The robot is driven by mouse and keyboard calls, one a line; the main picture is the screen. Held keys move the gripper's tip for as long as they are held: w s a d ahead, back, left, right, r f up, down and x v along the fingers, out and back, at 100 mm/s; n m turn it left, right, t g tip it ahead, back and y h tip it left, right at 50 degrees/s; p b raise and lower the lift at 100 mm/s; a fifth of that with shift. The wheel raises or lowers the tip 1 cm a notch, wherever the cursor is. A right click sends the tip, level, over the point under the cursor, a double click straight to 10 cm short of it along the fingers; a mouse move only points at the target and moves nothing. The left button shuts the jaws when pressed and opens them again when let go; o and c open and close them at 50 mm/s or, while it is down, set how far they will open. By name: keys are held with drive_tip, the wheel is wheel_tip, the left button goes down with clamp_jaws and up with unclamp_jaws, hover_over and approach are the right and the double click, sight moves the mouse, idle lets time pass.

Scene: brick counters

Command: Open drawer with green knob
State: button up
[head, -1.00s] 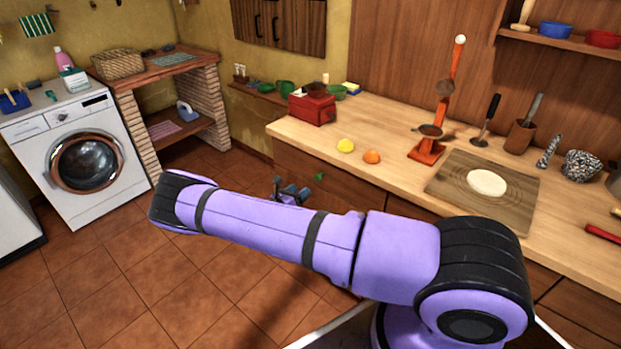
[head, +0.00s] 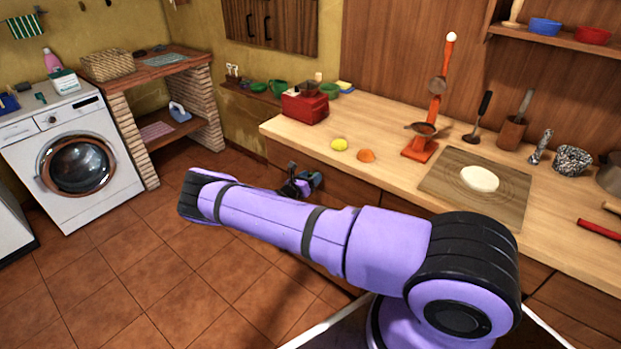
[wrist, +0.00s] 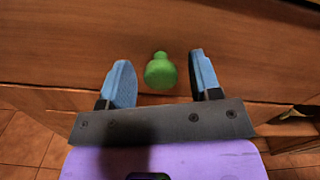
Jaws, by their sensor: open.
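The green knob (wrist: 160,71) sticks out from the wooden drawer front (wrist: 70,50) in the wrist view. My gripper (wrist: 163,78) is open, with its two blue fingers on either side of the knob and a gap to each. I cannot tell how far the fingertips reach along it. In the head view my gripper (head: 301,183) is at the counter's drawer front (head: 345,183), partly behind my purple arm. The knob cannot be made out in the head view. The drawer looks shut.
The wooden countertop (head: 390,150) above holds a red box (head: 305,107), a yellow lemon (head: 339,144), an orange (head: 366,155) and a board (head: 447,190) with dough. A washing machine (head: 75,160) stands at the left. The tiled floor (head: 150,260) between is clear.

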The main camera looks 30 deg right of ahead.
clamp_jaws()
drive_tip(key=v, duration=3.1)
drive_tip(key=shift+r, duration=0.2)
drive_tip(key=shift+a, duration=0.15)
unclamp_jaws()
drive_tip(key=v, duration=1)
drive_tip(key=shift+a, duration=0.4)
